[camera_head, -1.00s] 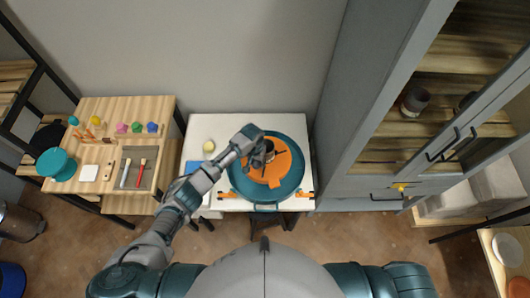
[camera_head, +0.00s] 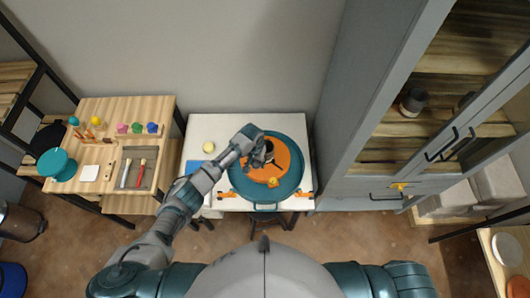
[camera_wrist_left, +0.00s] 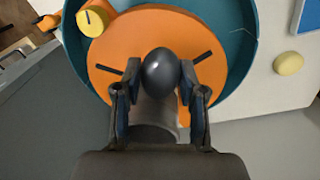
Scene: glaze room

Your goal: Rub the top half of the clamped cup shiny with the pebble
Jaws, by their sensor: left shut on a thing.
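My left gripper (camera_head: 264,160) is over the potter's wheel, shut on a dark, glossy, egg-shaped pebble (camera_wrist_left: 160,72), which shows between its fingertips in the left wrist view. The grey cup (camera_wrist_left: 155,112) stands on the orange wheel disc (camera_wrist_left: 120,40), right by the pebble and partly hidden by it and the fingers. Whether the pebble touches the cup's wall I cannot tell. In the head view the cup (camera_head: 269,147) is small and dark beside the gripper. My right gripper is out of view.
A teal basin (camera_head: 235,180) rings the disc on a white table (camera_head: 225,125). A pale yellow sponge-like lump (camera_head: 209,147) lies left of it. A wooden bench (camera_head: 120,108) with tools stands further left, a grey cabinet (camera_head: 370,90) to the right.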

